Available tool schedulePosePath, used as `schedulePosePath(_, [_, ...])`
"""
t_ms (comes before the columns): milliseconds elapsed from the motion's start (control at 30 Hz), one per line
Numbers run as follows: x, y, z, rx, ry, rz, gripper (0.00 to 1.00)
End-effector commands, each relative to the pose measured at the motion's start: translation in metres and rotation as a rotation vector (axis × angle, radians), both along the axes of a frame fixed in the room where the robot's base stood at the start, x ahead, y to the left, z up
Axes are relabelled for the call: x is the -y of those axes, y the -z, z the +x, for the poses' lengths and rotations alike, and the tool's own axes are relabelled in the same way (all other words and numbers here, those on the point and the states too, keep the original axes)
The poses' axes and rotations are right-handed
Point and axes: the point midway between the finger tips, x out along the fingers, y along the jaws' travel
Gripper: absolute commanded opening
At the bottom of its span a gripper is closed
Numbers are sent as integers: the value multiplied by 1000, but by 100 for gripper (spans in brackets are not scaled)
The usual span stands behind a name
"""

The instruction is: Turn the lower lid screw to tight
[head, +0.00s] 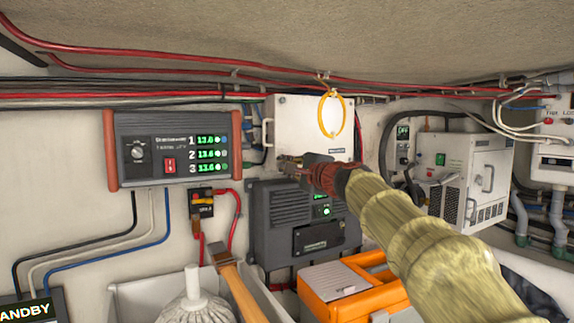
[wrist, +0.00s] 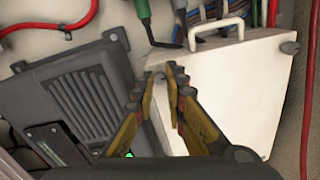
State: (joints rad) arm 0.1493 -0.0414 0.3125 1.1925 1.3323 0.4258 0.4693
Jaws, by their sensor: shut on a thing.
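The white box with its lid (head: 290,125) is on the wall, with a handle on its left side. In the wrist view the lid (wrist: 235,85) is turned, with the handle at the top. The lower lid screw (wrist: 161,77) is a small grey head at the lid's edge, between my fingertips and partly hidden by them. It cannot be made out in the head view. My gripper (head: 285,163) reaches the lid's lower left corner; in the wrist view its yellow fingers (wrist: 160,80) are shut on the screw. The upper lid screw (wrist: 290,48) is uncovered. The lower screw's tightness cannot be read.
A dark grey vented unit (head: 270,220) sits just below the box. A yellow cable loop (head: 323,116) hangs in front of the lid. An orange case (head: 325,290) and a wooden handle (head: 238,290) stand below.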

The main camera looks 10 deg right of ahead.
Motion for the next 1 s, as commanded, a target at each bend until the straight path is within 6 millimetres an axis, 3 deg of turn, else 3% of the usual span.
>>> schedulePosePath(700, [1, 2, 1, -20, 1, 67, 0])
schedulePosePath(733, [0, 2, 1, -20, 1, 67, 14])
schedulePosePath(1000, [0, 1, 0, -19, 1, 67, 30])
